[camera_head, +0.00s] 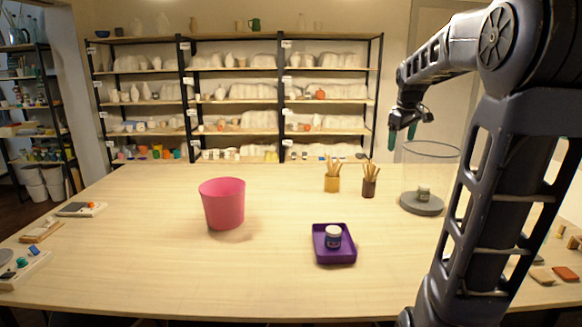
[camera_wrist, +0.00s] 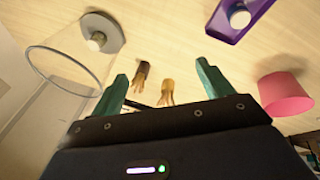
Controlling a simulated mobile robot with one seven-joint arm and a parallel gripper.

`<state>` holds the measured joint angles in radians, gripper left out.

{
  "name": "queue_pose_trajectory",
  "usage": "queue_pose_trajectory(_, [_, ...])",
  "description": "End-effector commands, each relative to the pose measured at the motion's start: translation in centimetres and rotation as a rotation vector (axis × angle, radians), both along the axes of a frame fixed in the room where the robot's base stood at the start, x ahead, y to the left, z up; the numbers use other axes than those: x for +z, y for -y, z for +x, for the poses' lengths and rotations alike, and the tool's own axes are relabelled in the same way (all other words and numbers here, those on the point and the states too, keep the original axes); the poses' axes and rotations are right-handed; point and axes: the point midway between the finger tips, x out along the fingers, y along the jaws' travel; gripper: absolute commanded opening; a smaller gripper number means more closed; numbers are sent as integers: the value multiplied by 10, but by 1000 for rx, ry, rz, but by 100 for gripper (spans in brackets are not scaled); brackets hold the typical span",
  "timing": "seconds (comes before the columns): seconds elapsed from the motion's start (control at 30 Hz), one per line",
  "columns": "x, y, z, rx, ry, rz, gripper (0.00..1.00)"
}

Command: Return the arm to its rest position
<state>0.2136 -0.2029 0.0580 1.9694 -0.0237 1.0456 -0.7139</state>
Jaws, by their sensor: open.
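My arm is raised on the right side of the head view. My gripper (camera_head: 402,137) hangs at its end above the back right of the table, left of the top of a clear glass cylinder. Its two green fingers show apart in the wrist view (camera_wrist: 162,90), with nothing held between them. In the wrist view the two tool holders appear beyond the fingers, at a distance.
The table (camera_head: 280,285) holds a pink bucket (camera_head: 223,205), a purple tray (camera_head: 336,256) with a small jar (camera_head: 333,236), two tool holders (camera_head: 332,184) (camera_head: 369,188), and a clear cylinder (camera_head: 431,150) on a grey disc (camera_head: 421,204) with a jar inside. The front middle is clear.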

Motion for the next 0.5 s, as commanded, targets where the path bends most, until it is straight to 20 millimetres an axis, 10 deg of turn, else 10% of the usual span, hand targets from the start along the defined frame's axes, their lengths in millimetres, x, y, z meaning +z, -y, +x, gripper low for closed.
queue_pose_trajectory(0.5, [-53,-60,-163,-310,74,155,79])
